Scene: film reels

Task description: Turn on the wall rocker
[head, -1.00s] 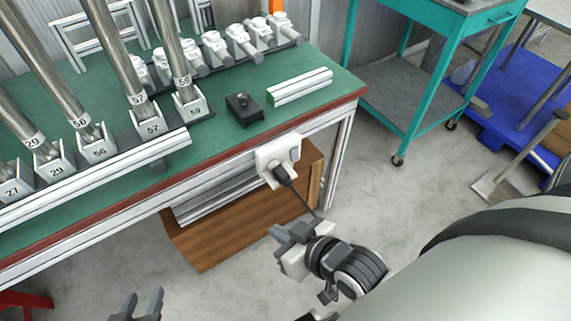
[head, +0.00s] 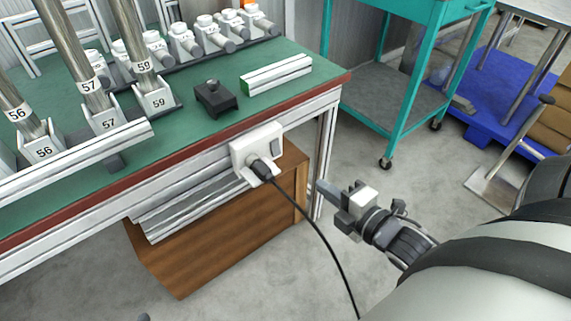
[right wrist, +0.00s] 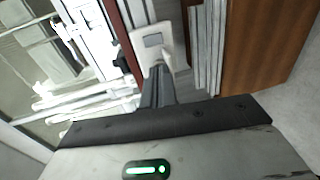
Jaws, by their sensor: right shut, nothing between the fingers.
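The white socket plate (head: 240,148) is fixed to the front edge of the green workbench, and it also shows in the right wrist view (right wrist: 172,38). Its grey wall rocker (head: 277,147) is on the plate's right side; the rocker also shows in the right wrist view (right wrist: 153,40). Only a tip of my left gripper (head: 144,317) shows at the bottom edge.
A black cable (head: 318,230) hangs from the plug to the floor. A wooden box (head: 225,235) stands under the bench. A black box with a knob (head: 215,98) and numbered reel holders (head: 107,122) stand on the bench. A teal cart (head: 390,100) is at the back right.

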